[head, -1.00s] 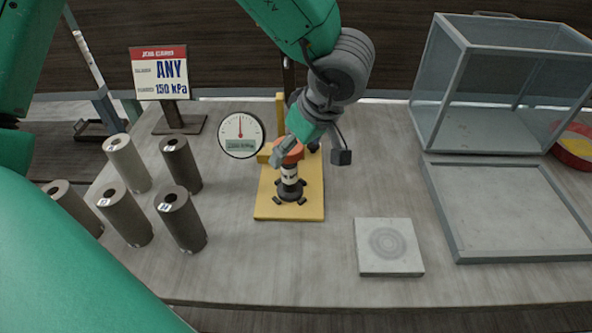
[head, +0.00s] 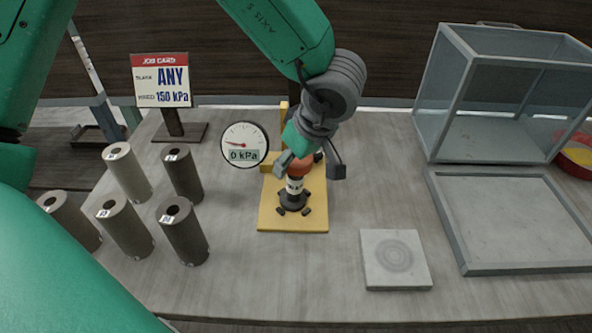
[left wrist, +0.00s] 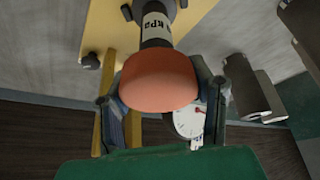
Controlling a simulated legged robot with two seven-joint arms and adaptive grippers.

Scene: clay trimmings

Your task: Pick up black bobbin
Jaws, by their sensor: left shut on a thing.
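My left gripper (head: 299,160) is shut on the orange-red knob (head: 301,169) of a black fitting (head: 293,200) with a white label band, upright on a yellow plate (head: 268,217). In the left wrist view the knob (left wrist: 158,82) sits between both fingers. Several upright hollow cylinders stand at the left, well away from this gripper. The darker ones are at the middle back (head: 184,176) and front (head: 184,234); the others are a pale one (head: 128,174) and greyer ones (head: 126,230) (head: 70,220). I cannot tell which is the black bobbin. My right gripper is not in view.
A round gauge (head: 244,137) beside the fitting reads 0 kPa. A job card (head: 161,80) behind shows "ANY" and "150 kPa".

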